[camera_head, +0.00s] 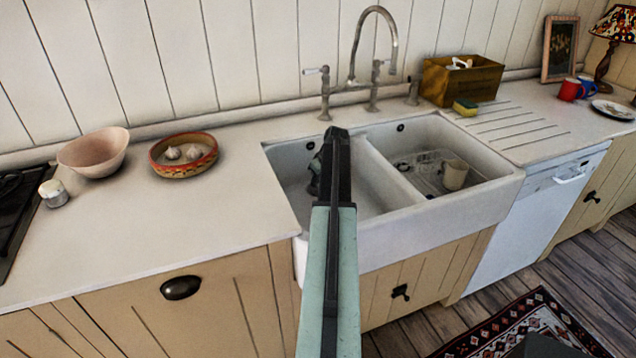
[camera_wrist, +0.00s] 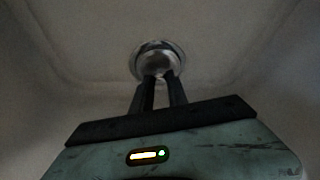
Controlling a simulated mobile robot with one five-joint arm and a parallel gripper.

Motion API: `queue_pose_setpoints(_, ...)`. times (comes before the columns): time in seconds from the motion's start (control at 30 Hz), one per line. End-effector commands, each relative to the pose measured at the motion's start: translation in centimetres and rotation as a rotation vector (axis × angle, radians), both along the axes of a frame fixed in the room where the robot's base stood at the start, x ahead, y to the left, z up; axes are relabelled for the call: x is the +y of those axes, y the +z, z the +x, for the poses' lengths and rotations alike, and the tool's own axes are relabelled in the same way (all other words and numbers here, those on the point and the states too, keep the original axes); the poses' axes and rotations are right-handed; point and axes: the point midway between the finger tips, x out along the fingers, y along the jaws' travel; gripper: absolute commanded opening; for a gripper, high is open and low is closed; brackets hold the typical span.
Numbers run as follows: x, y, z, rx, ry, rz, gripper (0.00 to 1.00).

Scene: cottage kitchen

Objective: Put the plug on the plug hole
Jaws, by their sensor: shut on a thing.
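In the wrist view, the plug hole (camera_wrist: 176,50) is a round, shiny metal ring in the floor of the sink basin. A dull metal round piece, seemingly the plug (camera_wrist: 157,65), shows between the tips of my gripper (camera_wrist: 158,80) and overlaps the ring. The two dark fingers are shut on it. I cannot tell whether the plug touches the ring or is held just above it. In the head view, my gripper (camera_head: 314,175) reaches down into the left basin of the white double sink (camera_head: 430,215). My arm hides part of that basin, and the plug and plug hole are not visible there.
A divider (camera_head: 390,178) separates the left basin from the right one, which holds a beige cup (camera_head: 454,174) on a rack. The tap (camera_head: 355,75) stands behind the sink. A bowl (camera_head: 95,152) and a garlic dish (camera_head: 183,155) sit on the left counter.

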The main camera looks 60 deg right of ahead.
Motion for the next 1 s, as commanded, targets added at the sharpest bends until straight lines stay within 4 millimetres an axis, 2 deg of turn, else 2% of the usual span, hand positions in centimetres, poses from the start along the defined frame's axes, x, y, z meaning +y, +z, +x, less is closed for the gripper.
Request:
queue_pose_setpoints(0.03, 0.0, -0.4, 0.0, 0.000, 0.000, 0.000, 0.00)
queue_pose_setpoints(0.07, 0.0, -0.2, 0.0, 0.000, 0.000, 0.000, 0.27)
queue_pose_setpoints(0.1, 0.0, -0.1, 0.0, 0.000, 0.000, 0.000, 0.39)
queue_pose_setpoints(0.13, 0.0, -0.1, 0.0, 0.000, 0.000, 0.000, 0.41)
queue_pose_setpoints(0.43, 0.0, -0.1, 0.0, 0.000, 0.000, 0.000, 0.41)
queue_pose_setpoints(0.57, 0.0, 0.7, -0.1, 0.000, 0.000, 0.000, 0.41)
queue_pose_setpoints(0.77, 0.5, 3.9, -1.2, 0.000, -0.001, 0.000, 0.41)
queue_pose_setpoints(1.0, 1.1, 9.3, -3.2, 0.000, -0.001, -0.001, 0.41)
